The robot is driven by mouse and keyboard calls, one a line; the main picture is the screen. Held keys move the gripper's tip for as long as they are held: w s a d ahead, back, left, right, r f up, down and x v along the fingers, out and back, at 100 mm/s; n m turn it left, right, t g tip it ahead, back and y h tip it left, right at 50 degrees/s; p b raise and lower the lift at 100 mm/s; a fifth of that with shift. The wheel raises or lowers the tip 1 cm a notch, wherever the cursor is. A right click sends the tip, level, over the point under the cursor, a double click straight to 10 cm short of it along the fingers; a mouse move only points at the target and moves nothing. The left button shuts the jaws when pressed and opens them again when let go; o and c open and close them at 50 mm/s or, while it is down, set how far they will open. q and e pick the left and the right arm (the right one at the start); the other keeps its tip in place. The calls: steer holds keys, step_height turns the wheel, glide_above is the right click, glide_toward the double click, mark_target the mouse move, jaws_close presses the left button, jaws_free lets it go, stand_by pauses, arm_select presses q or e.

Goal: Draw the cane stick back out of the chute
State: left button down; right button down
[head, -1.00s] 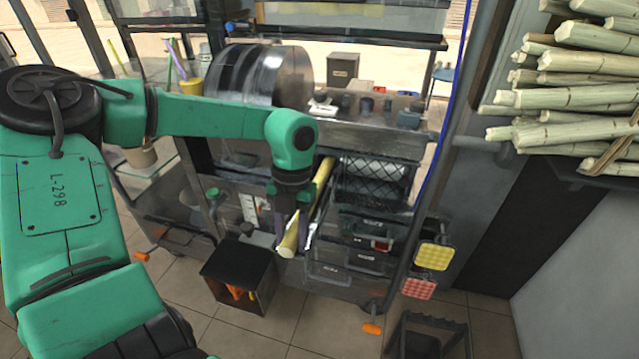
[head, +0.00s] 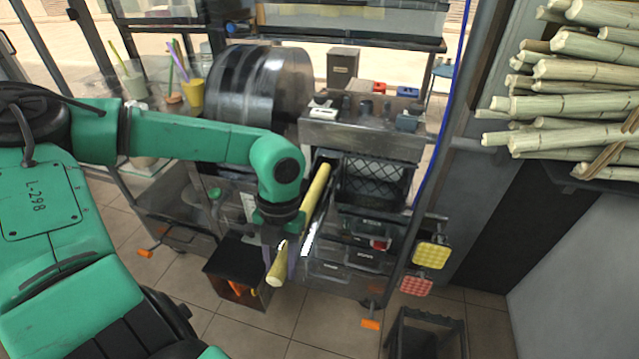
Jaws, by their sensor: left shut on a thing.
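The cane stick (head: 317,193) is a pale yellow-green rod. It slants from the dark chute opening (head: 326,160) on the press front down toward me, and its near end hangs free in front of the machine. Its upper end is close to the opening; I cannot tell whether it is still inside. My left gripper (head: 284,250) is shut on the cane stick near its lower end. The wrist hides part of the stick. The press (head: 360,137) has a metal top and a mesh-fronted bay. My right gripper is not in view.
A rack of cut canes (head: 570,85) stands at the upper right. A black box (head: 236,262) with orange things inside stands on the floor below the stick. A dark crate (head: 428,335) is at the lower right. Yellow and red pads (head: 431,255) hang beside the press.

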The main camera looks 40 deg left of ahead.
arm_select(q)
steer(key=shift+s+d, duration=0.25)
steer(key=shift+s, duration=0.3)
steer(key=shift+c, duration=1.9)
jaws_free()
steer(key=shift+r, duration=0.1)
steer(key=d+v, duration=0.1)
steer(key=v, duration=1.3)
steer(key=shift+a+r, duration=0.25)
steer(key=shift+a, duration=0.2)
